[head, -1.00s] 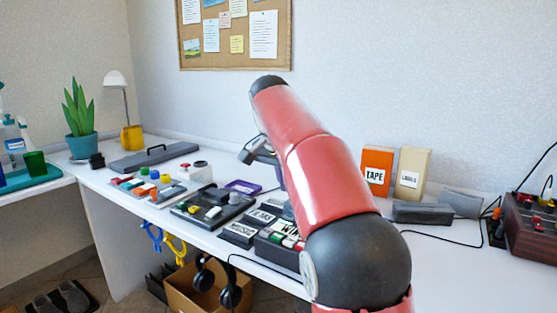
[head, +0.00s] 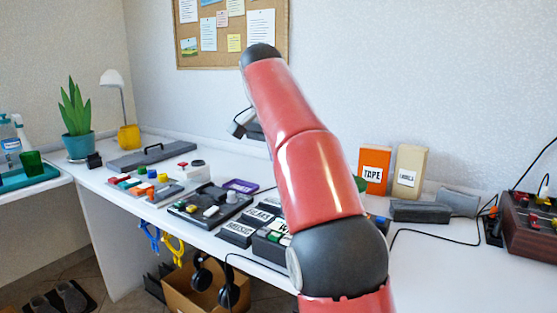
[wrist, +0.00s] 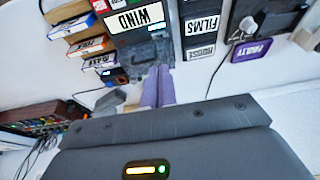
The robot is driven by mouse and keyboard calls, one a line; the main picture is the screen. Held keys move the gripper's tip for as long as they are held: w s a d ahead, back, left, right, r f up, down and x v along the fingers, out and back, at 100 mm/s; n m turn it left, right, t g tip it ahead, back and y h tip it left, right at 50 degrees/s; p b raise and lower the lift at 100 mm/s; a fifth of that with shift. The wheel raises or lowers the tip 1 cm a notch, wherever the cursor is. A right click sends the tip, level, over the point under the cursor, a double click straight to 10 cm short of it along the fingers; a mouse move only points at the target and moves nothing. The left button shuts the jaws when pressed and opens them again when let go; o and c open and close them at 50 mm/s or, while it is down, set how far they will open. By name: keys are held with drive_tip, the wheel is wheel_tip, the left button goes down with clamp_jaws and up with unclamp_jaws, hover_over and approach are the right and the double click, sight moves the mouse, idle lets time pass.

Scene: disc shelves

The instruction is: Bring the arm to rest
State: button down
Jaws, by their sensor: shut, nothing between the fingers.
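My red arm rises across the middle of the head view. Its grey wrist part (head: 243,122) shows to the left of the arm, and the fingers are hidden behind it there. In the wrist view my gripper (wrist: 158,72) has two lilac fingers side by side, shut with nothing between them. They hang above the white desk, near a dark shelf unit with a WIND label (wrist: 136,18). I cannot tell the exact height over the desk.
Black FILMS (wrist: 202,25) and HOUSE (wrist: 200,53) holders and a purple FAULTY tag (wrist: 251,50) lie close by. An orange TAPE box (head: 375,165) and a beige box (head: 408,172) stand at the back right. A corded wooden box (head: 528,218) sits far right. Desk at front right is clear.

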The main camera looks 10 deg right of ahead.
drive_tip(key=s+d+f+n+t+y, duration=0.1)
drive_tip(key=s+f+n, duration=0.2)
drive_tip(key=s, duration=0.5)
drive_tip(key=s+d+f+n+t+y, duration=0.1)
drive_tip(key=s+f+n, duration=0.15)
drive_tip(key=s, duration=0.45)
drive_tip(key=s+a+f+n+t, duration=0.1)
drive_tip(key=s+f+n, duration=0.2)
drive_tip(key=s+f, duration=1.2)
drive_tip(key=shift+f, duration=0.95)
